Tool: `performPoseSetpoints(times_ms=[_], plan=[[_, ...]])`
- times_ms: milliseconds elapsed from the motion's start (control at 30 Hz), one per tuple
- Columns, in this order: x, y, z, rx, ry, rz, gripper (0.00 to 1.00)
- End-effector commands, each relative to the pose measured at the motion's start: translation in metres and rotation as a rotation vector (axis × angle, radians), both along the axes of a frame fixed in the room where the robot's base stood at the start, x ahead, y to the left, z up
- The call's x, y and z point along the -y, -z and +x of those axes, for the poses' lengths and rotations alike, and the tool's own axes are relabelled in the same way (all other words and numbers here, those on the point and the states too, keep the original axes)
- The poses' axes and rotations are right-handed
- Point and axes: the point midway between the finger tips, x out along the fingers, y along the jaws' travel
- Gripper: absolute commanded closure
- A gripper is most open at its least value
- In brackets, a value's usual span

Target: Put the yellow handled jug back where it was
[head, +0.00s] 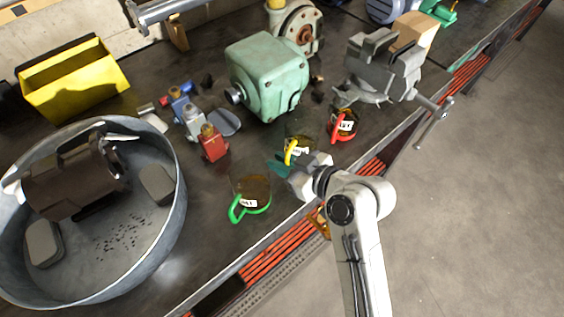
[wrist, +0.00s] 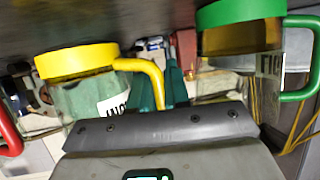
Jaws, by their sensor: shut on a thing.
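The yellow handled jug (head: 291,151) is a clear dark vessel with a white label, between the green and red handled jugs in the head view. In the wrist view, which is upside down, its yellow base band (wrist: 75,62) and yellow handle show at left. My gripper (head: 281,168) has teal fingers, seen in the wrist view (wrist: 161,88) shut on the yellow handle. The jug looks upright. I cannot tell whether its base touches the bench. The green handled jug (head: 252,190) stands nearer, and the red handled jug (head: 342,126) stands farther right.
A green motor housing (head: 268,75) stands behind the jugs. A grey vise (head: 385,68) is at the bench's right edge. Small red, grey and blue parts (head: 212,143) stand to the left. A large metal tub (head: 178,215) fills the lower left. A yellow bin (head: 72,80) is behind it.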

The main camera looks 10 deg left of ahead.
Motion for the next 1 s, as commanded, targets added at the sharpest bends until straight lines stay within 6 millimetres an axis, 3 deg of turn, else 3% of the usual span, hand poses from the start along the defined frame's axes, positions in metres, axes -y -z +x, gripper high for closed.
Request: performPoseSetpoints(times_ms=[167,500,533,767,1000], plan=[[0.0,0.012,0.0,0.003,0.001,0.001,1.0],[0.0,0.016,0.0,0.003,0.001,0.001,1.0],[0.0,0.016,0.0,0.002,0.001,0.001,0.83],[0.0,0.015,0.0,0.002,0.001,0.0,0.61],[0.0,0.015,0.0,0.002,0.001,0.0,0.58]])
